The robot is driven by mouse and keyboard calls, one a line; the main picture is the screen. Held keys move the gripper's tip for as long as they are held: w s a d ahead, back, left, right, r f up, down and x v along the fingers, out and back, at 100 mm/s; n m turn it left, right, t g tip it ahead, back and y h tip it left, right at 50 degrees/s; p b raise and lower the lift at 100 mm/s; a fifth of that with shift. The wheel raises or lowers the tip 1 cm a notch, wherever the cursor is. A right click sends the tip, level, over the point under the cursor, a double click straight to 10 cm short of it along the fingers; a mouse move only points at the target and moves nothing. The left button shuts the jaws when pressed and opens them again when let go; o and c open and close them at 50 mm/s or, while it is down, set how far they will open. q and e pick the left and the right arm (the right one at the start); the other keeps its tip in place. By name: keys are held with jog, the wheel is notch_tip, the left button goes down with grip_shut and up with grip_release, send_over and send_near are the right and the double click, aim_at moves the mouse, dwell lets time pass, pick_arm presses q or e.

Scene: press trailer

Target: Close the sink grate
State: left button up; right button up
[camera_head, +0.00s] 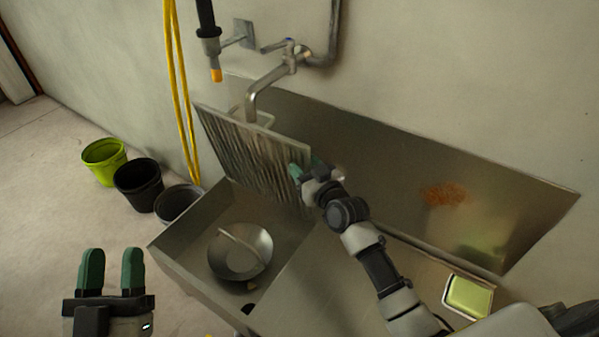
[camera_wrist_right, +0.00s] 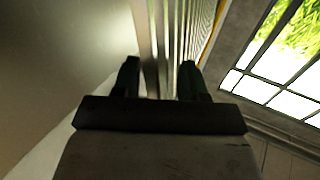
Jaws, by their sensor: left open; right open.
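The sink grate (camera_head: 250,155) is a ribbed metal panel standing raised, nearly upright, at the back of the sink basin (camera_head: 190,245). My right gripper (camera_head: 305,172) is at the grate's right edge, with its fingers open. In the right wrist view, the open fingers (camera_wrist_right: 160,78) point at the grate's edge (camera_wrist_right: 170,40), which lies between them; I cannot tell whether they touch it. My left gripper (camera_head: 111,270) is open and empty, in front of and left of the basin, away from the grate.
A metal bowl (camera_head: 226,262) lies in the basin. A tap (camera_head: 265,85) reaches over behind the grate, and a yellow hose (camera_head: 178,90) hangs at its left. A green-yellow sponge in a dish (camera_head: 467,297) sits on the right counter. Green (camera_head: 104,160) and dark buckets (camera_head: 138,184) stand on the floor.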

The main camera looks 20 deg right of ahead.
pick_arm(q)
jog(key=shift+w+a+f+g+y+p, duration=0.1)
jog(key=shift+w+f+g+y+p, duration=0.15)
jog(key=shift+f+g, duration=0.4)
jog(key=shift+w+a+f+g+y+p, duration=0.1)
jog(key=shift+f+g+y+p, duration=0.1)
jog(key=shift+f+g, duration=0.4)
jog(key=shift+w+a+f+g+y+p, duration=0.1)
jog(key=shift+w+f+g+y+p, duration=0.15)
jog(key=shift+f+g, duration=0.4)
pick_arm(e)
jog(key=shift+s+a+f, duration=0.2)
jog(key=shift+s+a, duration=0.6)
jog(key=shift+a, duration=0.25)
pick_arm(q)
jog(key=shift+f, duration=0.1)
